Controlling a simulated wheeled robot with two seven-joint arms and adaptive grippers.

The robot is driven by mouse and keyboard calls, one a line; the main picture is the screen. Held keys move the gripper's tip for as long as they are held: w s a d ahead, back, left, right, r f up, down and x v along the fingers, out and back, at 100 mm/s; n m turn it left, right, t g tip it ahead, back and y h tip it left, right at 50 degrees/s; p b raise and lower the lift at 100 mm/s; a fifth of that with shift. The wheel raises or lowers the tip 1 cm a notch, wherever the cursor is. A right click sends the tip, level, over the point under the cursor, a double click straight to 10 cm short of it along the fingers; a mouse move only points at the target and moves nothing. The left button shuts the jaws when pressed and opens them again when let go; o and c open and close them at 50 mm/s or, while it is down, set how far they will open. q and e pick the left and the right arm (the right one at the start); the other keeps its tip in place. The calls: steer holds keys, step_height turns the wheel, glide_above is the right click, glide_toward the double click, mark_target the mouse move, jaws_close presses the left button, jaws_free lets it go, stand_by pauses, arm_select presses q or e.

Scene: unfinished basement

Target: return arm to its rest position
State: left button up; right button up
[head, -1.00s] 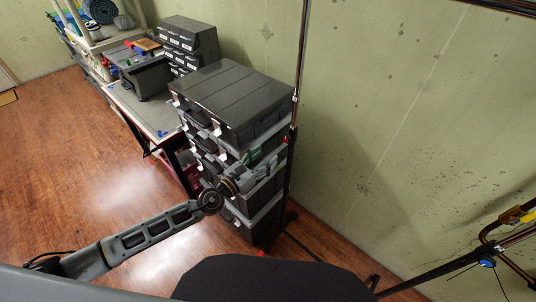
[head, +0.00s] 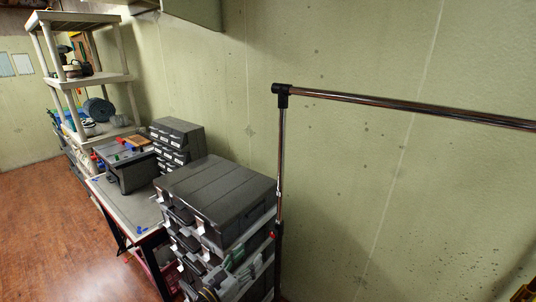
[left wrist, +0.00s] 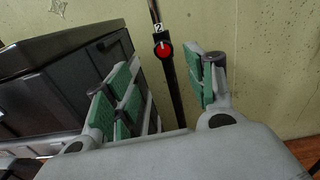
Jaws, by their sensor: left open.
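My left gripper (head: 238,277) shows at the bottom of the head view, in front of the stacked dark grey tool cases. In the left wrist view the left gripper (left wrist: 165,95) is open, its green-padded fingers spread apart with nothing between them. The dark grey case stack (head: 215,195) stands close beyond the fingers; it also fills the left of the left wrist view (left wrist: 55,85). A metal rack post (left wrist: 172,75) with a red knob (left wrist: 163,50) shows beyond the gap between the fingers. My right gripper is in neither view.
A chrome clothes rack (head: 400,106) stands along the green wall beside the case stack. A workbench (head: 112,200) with a grey box (head: 130,168) and small drawers (head: 178,138) lies beyond. A cream shelf (head: 85,80) stands further back. Open wooden floor (head: 45,220) lies at the left.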

arm_select(q)
steer(key=s+a+n+y, duration=0.1)
steer(key=a+n+y, duration=0.5)
steer(key=n, duration=0.7)
steer(key=s+a+n+y, duration=0.1)
steer(key=a+n+y, duration=0.5)
steer(key=n, duration=0.6)
steer(key=s+a+f+n+g+h, duration=0.1)
steer(key=s+f+n+g, duration=0.45)
steer(key=s+n, duration=0.35)
steer(key=s+a+f+n+g+h, duration=0.1)
steer(key=s+a+f+n+g, duration=0.1)
steer(key=s+f+n+g, duration=0.65)
steer(key=s+f+m+t, duration=0.1)
steer(key=s+f, duration=0.2)
steer(key=f, duration=1.2)
steer(key=s+f+m, duration=0.1)
steer(key=s+f, duration=0.2)
steer(key=f, duration=1.2)
steer(key=s+a+f, duration=0.1)
steer(key=s+f, duration=0.8)
steer(key=s, duration=0.2)
steer(key=s+a+f+g, duration=0.1)
steer(key=s+a+f, duration=0.1)
steer(key=s+f, duration=0.7)
steer(key=shift+s+a+f, duration=0.3)
steer(key=shift+s+f, duration=0.1)
steer(key=shift+s, duration=0.45)
